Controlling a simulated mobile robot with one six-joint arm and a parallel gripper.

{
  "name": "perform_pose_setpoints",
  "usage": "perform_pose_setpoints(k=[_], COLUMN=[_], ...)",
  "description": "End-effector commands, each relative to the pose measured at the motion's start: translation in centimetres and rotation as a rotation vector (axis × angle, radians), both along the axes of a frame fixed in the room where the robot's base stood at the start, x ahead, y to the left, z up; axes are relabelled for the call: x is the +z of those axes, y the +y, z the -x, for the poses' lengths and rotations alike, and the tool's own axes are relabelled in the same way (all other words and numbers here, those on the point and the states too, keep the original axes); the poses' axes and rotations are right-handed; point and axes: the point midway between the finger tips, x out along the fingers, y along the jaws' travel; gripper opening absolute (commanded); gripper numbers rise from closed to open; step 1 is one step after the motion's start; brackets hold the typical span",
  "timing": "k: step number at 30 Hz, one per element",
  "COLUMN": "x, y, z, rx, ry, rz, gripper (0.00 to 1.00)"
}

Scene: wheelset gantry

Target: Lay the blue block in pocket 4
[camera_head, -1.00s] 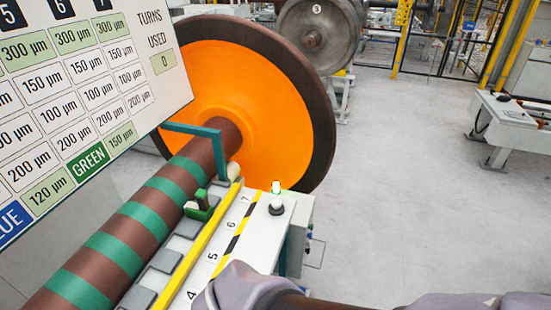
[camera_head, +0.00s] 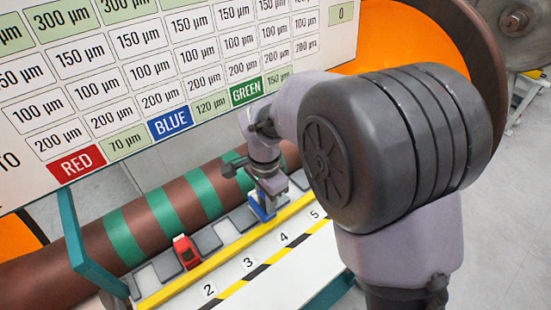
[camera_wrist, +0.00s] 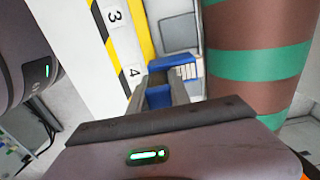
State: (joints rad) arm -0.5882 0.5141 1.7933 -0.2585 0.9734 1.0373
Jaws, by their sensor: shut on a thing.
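My gripper (camera_wrist: 161,92) is shut on the blue block (camera_wrist: 158,97), which shows between and beyond the fingers in the wrist view. In the head view the blue block (camera_head: 262,207) is under my gripper (camera_head: 266,191), over the row of grey pads behind the yellow rail. It is level with the number 4 (camera_head: 283,237), which marks pocket 4. The number 4 also shows left of the fingers in the wrist view (camera_wrist: 134,72). The pocket floor is hidden by the block and fingers, so I cannot tell whether the block touches it.
A red block (camera_head: 187,251) sits in the row near number 2. The yellow rail (camera_head: 228,252) runs in front of the pads. The brown axle with green bands (camera_head: 165,212) lies close behind. A large sign board (camera_head: 130,75) stands above it. My arm hides the right end.

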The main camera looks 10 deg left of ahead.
Motion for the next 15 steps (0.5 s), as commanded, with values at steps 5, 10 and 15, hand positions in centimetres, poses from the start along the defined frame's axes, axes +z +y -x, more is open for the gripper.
perform_pose_setpoints(k=[5, 10, 15], x=[-0.2, -3.3, -3.7], y=[0.9, 1.1, 1.1], z=[-1.8, -2.1, -2.2], rx=[0.0, 0.002, 0.001], ry=[0.001, 0.002, -0.001], rz=[-0.001, 0.001, -0.001], gripper=[0.0, 0.0, 0.0])
